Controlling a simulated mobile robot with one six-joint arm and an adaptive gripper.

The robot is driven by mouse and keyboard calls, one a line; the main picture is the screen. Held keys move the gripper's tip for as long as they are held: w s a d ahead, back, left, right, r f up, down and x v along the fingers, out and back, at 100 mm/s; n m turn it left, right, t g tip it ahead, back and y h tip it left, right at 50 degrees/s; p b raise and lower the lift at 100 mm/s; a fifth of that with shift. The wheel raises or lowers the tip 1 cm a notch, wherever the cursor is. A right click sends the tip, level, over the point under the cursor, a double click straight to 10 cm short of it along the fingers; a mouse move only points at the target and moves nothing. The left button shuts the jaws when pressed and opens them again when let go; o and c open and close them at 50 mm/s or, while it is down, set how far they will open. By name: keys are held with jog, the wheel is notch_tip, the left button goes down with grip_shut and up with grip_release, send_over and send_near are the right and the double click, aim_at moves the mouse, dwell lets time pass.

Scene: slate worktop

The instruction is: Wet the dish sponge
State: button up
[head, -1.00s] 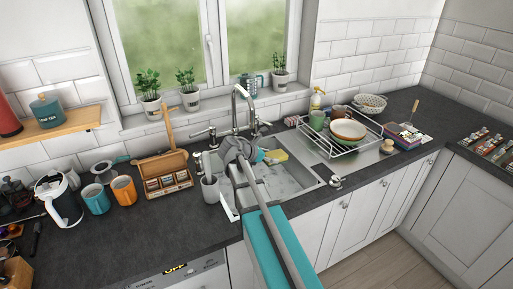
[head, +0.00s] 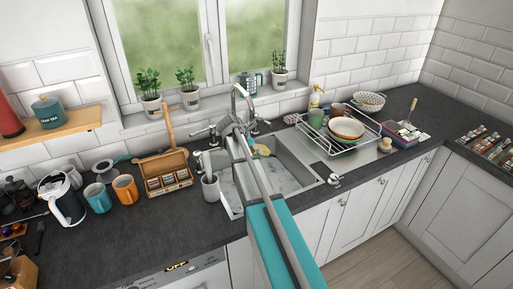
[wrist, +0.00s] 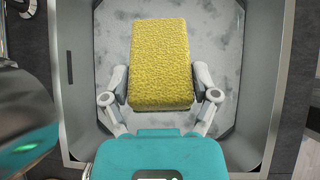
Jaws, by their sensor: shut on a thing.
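The yellow dish sponge (wrist: 160,60) fills the middle of the wrist view, held upright between the two fingers of my gripper (wrist: 163,84). The gripper is shut on its sides, above the grey sink (wrist: 78,60). In the head view the sponge (head: 263,150) shows as a small yellow patch near the faucet (head: 236,105); my arm hides most of the gripper. The sink basin (head: 299,170) lies below and to its right. I cannot tell whether water is running.
A dish rack (head: 352,148) with bowls stands right of the sink. Open worktop (head: 150,235) lies front left.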

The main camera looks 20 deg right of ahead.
jog(key=shift+f, duration=0.15)
notch_tip(320, 180, down, 20)
jog(key=b, duration=1.9)
jog(key=shift+r+b, duration=0.25)
jog(key=shift+b, duration=0.1)
dwell(0.7)
jog(key=shift+r+p, duration=8.95)
